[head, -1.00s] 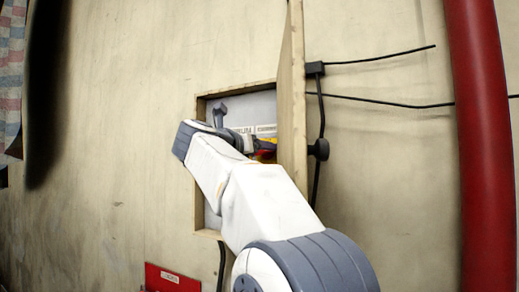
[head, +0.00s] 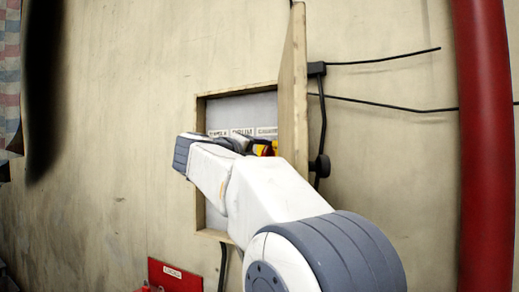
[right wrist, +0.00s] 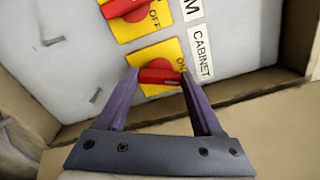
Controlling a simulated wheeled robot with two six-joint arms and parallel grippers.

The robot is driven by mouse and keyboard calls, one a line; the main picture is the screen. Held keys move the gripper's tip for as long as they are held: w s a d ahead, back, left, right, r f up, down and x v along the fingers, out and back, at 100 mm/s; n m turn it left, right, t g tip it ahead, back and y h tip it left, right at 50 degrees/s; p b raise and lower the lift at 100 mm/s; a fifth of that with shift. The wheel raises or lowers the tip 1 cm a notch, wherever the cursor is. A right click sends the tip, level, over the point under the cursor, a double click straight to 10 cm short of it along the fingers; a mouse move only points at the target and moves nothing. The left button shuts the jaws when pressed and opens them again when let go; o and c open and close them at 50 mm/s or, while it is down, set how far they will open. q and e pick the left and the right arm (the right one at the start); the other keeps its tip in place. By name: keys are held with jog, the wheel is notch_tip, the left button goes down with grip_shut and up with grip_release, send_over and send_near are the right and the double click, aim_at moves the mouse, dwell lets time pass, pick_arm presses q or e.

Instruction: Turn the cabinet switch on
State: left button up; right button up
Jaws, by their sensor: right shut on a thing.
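The cabinet switch is a red knob (right wrist: 159,77) on a yellow plate (right wrist: 160,52), beside a white label reading "CABINET" (right wrist: 202,52). In the right wrist view, my right gripper (right wrist: 158,74) has one finger at each end of the knob and is shut on it. The knob lies nearly level across the picture there, with "ON" partly showing by the right finger. In the head view, my right gripper (head: 240,144) is inside the wall box, and my arm hides much of the box. My left gripper is out of view.
The wall box (head: 199,108) has a wooden frame, with its door (head: 294,90) standing open on the right. Another red switch (right wrist: 122,8) on a yellow plate sits beside the cabinet switch. A red pipe (head: 485,150) and black cables are on the right.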

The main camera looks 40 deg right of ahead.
jog(key=n+p, duration=0.2)
jog(key=n, duration=0.3)
jog(key=shift+f, duration=0.1)
dwell(0.4)
jog(key=o, duration=1.1)
jog(key=b+v, duration=0.4)
jog(key=v, duration=0.6)
jog(key=shift+s+a, duration=0.15)
jog(key=shift+a, duration=0.1)
